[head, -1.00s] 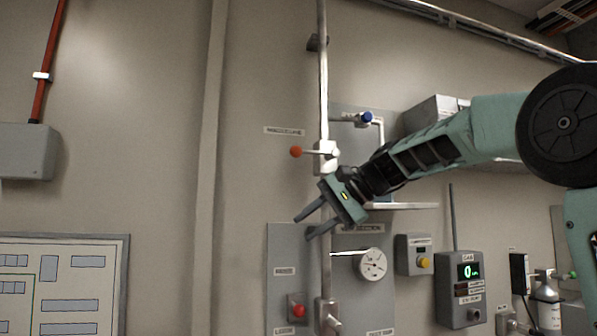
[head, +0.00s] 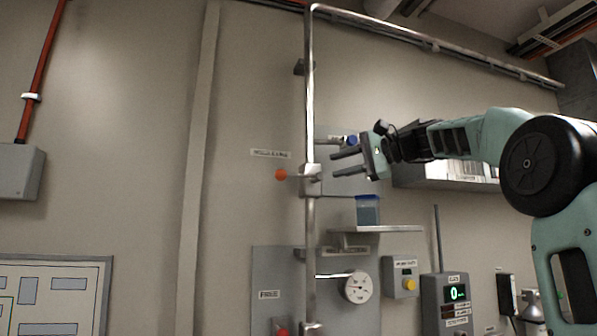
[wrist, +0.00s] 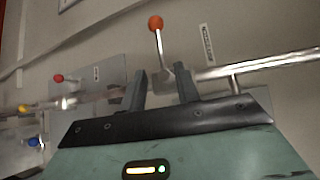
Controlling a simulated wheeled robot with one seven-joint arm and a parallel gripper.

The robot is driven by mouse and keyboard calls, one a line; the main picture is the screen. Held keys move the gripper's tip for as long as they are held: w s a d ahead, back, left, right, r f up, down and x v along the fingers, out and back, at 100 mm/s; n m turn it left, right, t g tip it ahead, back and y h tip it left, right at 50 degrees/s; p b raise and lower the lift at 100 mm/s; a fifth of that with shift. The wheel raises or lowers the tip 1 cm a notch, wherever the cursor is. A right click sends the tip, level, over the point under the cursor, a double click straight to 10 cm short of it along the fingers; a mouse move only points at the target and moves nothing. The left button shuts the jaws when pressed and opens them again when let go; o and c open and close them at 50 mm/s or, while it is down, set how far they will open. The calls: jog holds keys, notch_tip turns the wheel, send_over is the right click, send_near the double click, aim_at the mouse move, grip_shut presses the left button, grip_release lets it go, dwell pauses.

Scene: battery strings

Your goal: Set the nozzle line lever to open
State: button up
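The nozzle line lever (head: 281,174) has an orange ball on a thin rod. It points left, across the vertical pipe (head: 310,230), from a valve body on that pipe. The label (head: 271,154) beside it is too blurred to read. In the wrist view the orange ball (wrist: 155,22) and rod rise from the valve, beyond and between my fingertips. My gripper (head: 340,163) is open and empty, to the right of the valve in the head view, its fingers pointing left toward it. It also shows in the wrist view (wrist: 162,82). I see no contact with the lever.
A blue-knobbed valve (head: 352,140) sits behind my gripper. A shelf (head: 390,229) with a blue-lidded container (head: 368,210) is below it. A gauge (head: 358,287), a yellow-button box (head: 402,277) and a gas display (head: 446,300) are lower.

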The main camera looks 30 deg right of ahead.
aim_at(302, 175)
jog(key=shift+p+x, duration=2.6)
jog(key=shift+x, duration=3.35)
grip_shut()
